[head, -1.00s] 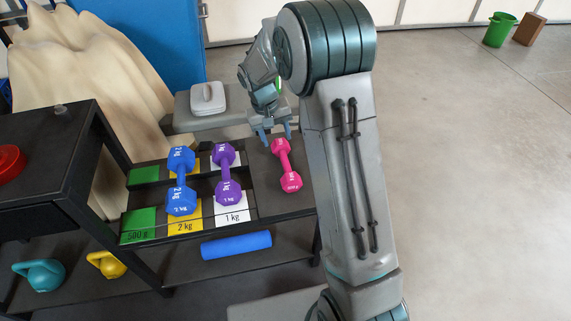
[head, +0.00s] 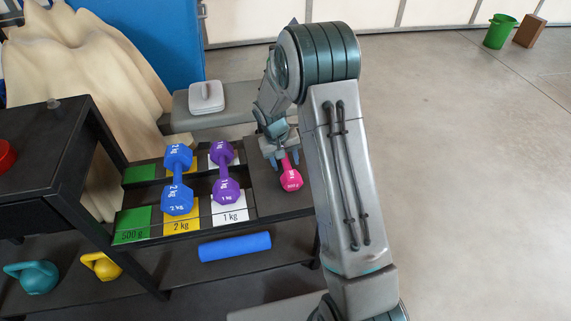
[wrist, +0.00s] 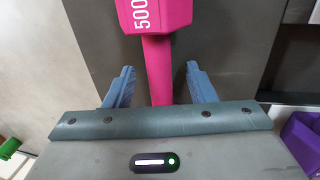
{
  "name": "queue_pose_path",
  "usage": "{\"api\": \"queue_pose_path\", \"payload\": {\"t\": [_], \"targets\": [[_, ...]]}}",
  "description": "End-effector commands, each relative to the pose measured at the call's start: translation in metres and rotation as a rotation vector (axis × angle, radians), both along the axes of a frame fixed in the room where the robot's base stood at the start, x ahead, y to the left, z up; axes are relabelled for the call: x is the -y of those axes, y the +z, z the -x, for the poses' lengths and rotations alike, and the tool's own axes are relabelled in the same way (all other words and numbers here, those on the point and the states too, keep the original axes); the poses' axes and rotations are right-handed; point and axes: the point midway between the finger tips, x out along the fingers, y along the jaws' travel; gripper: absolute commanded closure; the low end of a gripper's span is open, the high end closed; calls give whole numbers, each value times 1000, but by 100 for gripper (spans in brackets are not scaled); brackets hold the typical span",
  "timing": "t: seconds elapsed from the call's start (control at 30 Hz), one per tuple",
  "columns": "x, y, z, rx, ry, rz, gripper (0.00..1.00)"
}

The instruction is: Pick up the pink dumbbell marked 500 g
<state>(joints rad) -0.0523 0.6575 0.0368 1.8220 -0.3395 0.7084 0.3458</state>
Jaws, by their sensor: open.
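The pink dumbbell (head: 290,178) lies on the right end of the dark rack shelf, right of the purple dumbbell. In the head view my gripper (head: 285,165) is over it and hides its far head. In the wrist view the dumbbell (wrist: 158,68) shows one head marked 500 at the top, and its handle runs down between my two blue fingers (wrist: 160,87). The fingers are open, one on each side of the handle, with a gap on both sides. How far they are above the shelf is hard to tell.
A purple 1 kg dumbbell (head: 224,171) and a blue 2 kg dumbbell (head: 178,180) lie to the left on white and yellow labels. The green 500 g label (head: 131,225) is empty. A blue roller (head: 234,246) and kettlebells (head: 101,266) sit on the lower shelf.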

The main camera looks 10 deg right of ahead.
Motion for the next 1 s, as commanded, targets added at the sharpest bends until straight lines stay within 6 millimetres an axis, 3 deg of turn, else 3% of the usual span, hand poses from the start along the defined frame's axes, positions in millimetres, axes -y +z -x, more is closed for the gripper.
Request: {"api": "queue_pose_path", "payload": {"t": [0.17, 0.33, 0.73, 1.0], "targets": [[0, 1, 0, 1, 0, 0, 52], [0, 1, 0, 1, 0, 0, 100], [0, 7, -1, 4, 1, 0, 100], [0, 43, -1, 6, 0, 0, 100]]}}
